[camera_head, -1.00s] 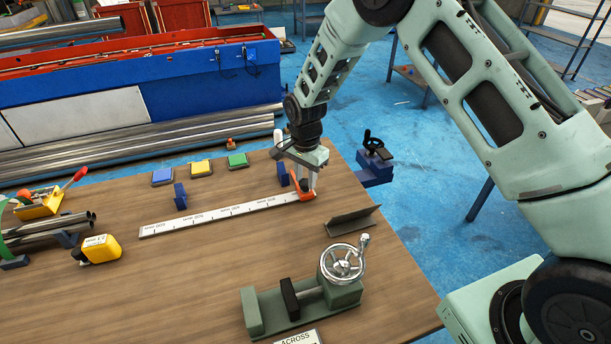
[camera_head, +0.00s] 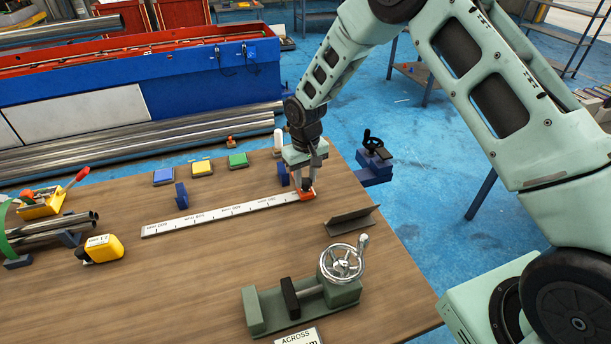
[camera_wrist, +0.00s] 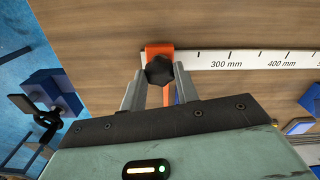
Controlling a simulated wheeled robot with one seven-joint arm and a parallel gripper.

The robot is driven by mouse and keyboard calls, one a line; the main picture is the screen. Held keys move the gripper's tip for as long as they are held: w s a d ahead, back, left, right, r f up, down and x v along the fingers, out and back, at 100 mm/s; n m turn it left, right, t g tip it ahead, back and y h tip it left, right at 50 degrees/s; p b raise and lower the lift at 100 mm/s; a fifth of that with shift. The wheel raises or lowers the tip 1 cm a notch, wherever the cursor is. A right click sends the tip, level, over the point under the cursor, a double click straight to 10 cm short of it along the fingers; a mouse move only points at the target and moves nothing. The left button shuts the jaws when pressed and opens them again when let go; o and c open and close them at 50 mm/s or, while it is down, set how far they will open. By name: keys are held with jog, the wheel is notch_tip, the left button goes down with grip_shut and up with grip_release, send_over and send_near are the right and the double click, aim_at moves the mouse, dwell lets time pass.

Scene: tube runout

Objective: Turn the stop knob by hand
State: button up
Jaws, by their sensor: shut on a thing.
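The stop knob is a black lobed knob (camera_wrist: 159,70) on an orange stop (camera_wrist: 158,48). The stop sits at the right end of the white ruler (camera_head: 225,214), near its 300 mm mark in the wrist view. My gripper (camera_head: 307,184) points down over the stop, and it also shows in the wrist view (camera_wrist: 159,84). Its two fingers are on either side of the knob and shut on it. In the head view the fingers partly hide the knob (camera_head: 307,187) and the stop.
A blue vise with a black handwheel (camera_head: 375,160) stands at the table's right edge. A dark angle bracket (camera_head: 352,219) and a green vise with a chrome handwheel (camera_head: 341,263) stand nearer. Blue, yellow and green blocks (camera_head: 201,168) lie behind.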

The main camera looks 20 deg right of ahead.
jog(key=o, duration=0.8)
jog(key=shift+r, duration=0.1)
jog(key=shift+r+p, duration=0.65)
jog(key=shift+r, duration=0.3)
